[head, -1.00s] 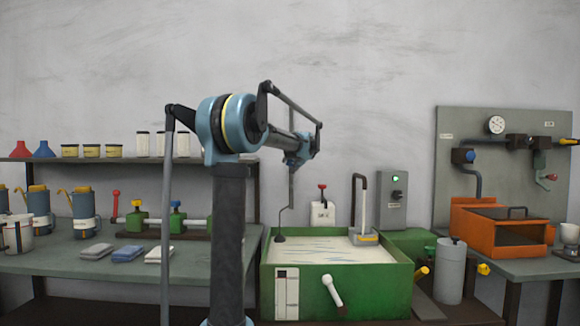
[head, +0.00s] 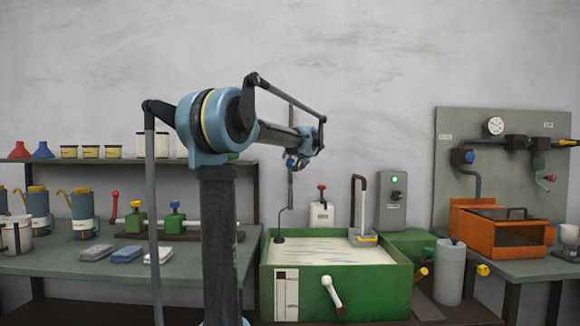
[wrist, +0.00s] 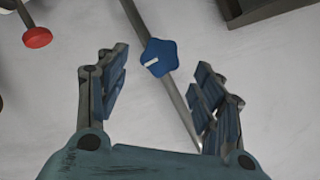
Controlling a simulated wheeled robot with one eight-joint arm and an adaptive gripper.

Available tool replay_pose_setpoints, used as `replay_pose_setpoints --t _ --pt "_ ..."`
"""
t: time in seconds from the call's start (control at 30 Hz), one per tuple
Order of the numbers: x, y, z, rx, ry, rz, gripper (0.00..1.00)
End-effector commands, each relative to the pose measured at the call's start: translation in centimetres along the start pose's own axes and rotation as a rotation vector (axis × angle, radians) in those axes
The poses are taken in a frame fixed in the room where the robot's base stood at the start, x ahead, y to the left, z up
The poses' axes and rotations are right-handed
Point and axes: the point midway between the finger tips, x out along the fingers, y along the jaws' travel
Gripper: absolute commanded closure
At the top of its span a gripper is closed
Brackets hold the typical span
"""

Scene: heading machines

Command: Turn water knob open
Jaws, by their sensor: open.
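A blue star-shaped knob (wrist: 158,57) with a white mark sits on a thin grey pipe (wrist: 178,101) in the wrist view. My gripper (wrist: 160,76) is open, with its two fingers apart on either side of the knob's line. The knob lies a little above the middle of the gap, and no finger visibly touches it. In the head view my gripper (head: 303,155) is at the end of my arm, in front of the upright pipe (head: 291,188) over the green tank. My arm partly hides this spot, so the knob's outline there is unclear.
A red round knob (wrist: 37,38) is at the upper left of the wrist view. The green water tank (head: 384,292) stands below the pipe. A white canister (head: 321,215) and a grey switch box (head: 393,200) stand behind it. Bench valves (head: 153,222) are to the left.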

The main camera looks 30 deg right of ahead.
Motion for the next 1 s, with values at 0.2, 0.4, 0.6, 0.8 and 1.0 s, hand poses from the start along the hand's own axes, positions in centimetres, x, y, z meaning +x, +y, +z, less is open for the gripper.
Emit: replay_pose_setpoints --t 0.2,0.4,0.6,0.8,1.0 --pt "-3.7 0.0 0.0 0.001 0.001 0.001 0.39" --pt "-5.4 0.0 0.0 0.001 0.000 0.000 0.39" --pt "-5.7 -0.1 0.1 0.000 -0.001 0.000 0.39" --pt "-5.7 -0.1 0.1 0.000 -0.001 0.000 0.39" --pt "-5.7 -0.1 0.1 0.000 -0.001 0.000 0.39"
